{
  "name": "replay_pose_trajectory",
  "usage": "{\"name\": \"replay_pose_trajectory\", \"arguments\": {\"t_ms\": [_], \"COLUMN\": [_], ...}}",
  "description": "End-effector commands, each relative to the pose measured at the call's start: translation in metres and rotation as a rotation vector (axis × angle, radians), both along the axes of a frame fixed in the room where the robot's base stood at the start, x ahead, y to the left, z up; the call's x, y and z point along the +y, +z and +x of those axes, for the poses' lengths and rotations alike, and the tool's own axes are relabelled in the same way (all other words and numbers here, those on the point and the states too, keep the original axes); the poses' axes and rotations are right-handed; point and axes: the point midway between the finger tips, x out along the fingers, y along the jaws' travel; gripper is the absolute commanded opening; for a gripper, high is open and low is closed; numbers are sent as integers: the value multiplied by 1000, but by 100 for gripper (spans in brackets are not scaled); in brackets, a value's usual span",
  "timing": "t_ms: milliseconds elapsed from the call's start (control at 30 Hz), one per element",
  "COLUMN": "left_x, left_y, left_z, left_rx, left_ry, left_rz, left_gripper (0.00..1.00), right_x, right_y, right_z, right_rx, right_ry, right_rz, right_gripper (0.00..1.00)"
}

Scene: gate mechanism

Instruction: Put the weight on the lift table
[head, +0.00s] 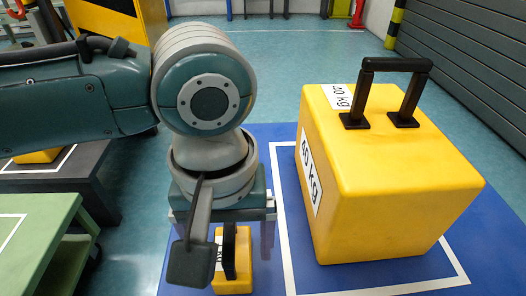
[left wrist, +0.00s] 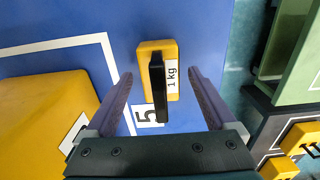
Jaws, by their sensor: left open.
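The small yellow 1 kg weight (left wrist: 171,52) with a black upright handle (left wrist: 157,82) stands on the blue floor mat. It also shows at the bottom of the head view (head: 232,283), partly hidden by my left gripper. In the left wrist view my left gripper (left wrist: 160,73) is open, with one finger on each side of the weight and gaps to both. A green table (head: 40,219) with a white outline on top stands at the left of the head view. I cannot tell from its look whether it is the lift table. My right gripper is not in view.
A large yellow 40 kg weight (head: 395,180) with a black handle stands on the blue mat (head: 290,280), right of my left gripper. A dark low table (head: 88,172) with a yellow weight (head: 38,156) stands behind the green table. A shutter wall lines the right.

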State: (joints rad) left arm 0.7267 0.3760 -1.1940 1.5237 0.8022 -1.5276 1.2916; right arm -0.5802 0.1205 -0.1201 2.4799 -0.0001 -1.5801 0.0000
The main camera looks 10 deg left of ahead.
Motion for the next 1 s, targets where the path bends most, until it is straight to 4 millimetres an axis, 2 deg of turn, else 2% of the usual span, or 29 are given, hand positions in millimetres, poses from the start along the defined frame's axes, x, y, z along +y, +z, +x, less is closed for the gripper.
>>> {"name": "replay_pose_trajectory", "arguments": {"t_ms": [33,300,500,767,1000], "left_x": [0,0,-1,-5,-47], "left_y": [15,76,103,106,96], "left_z": [0,0,0,-4,-42], "left_rx": [-2,-2,0,0,-89], "left_ry": [-1,-2,0,-22,-262], "left_rz": [-2,-2,-1,-17,-235], "left_gripper": [90,90,90,90,90], "right_x": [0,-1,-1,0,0], "right_y": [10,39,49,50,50], "right_z": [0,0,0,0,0], "right_rx": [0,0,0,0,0], "right_ry": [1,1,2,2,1], "right_rz": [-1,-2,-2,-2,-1], "right_gripper": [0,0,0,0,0]}}
